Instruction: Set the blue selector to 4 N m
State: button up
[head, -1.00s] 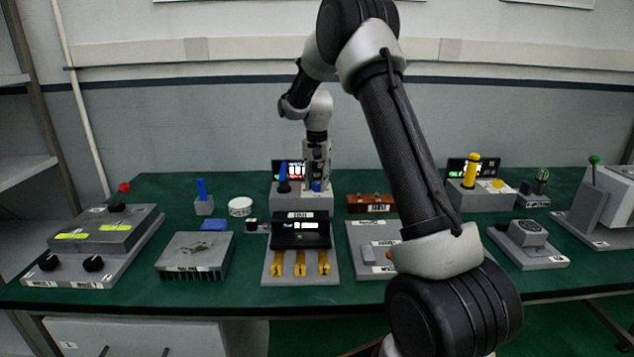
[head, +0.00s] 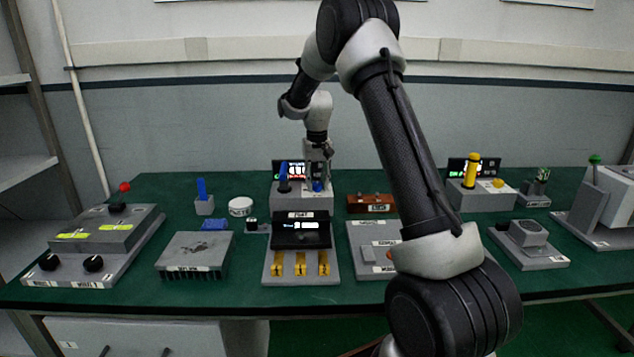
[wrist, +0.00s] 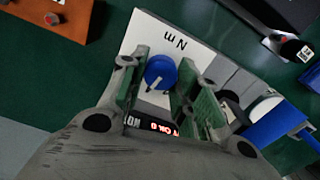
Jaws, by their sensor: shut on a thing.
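The blue selector (wrist: 160,72) is a round knob with a pale pointer line, set on a light panel marked "N m". In the head view the selector (head: 318,187) shows as a small blue spot on the right of a grey box (head: 300,202) at the back middle of the bench. My gripper (wrist: 159,66) points down over it, with a green-padded finger on each side, and is shut on the knob. The head view shows my gripper (head: 318,160) above the box. The scale marks around the knob are not readable.
A dark display (wrist: 160,127) with lit text is partly covered by my gripper. A blue-handled upright tool (head: 284,172) stands on the same box, left of my gripper. A brown box (head: 370,201) sits to the right. Several other devices crowd the green bench.

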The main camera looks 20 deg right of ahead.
aim_at(317, 183)
jog(key=shift+n, duration=1.1)
jog(key=o, duration=1)
notch_tip(317, 183, up, 12)
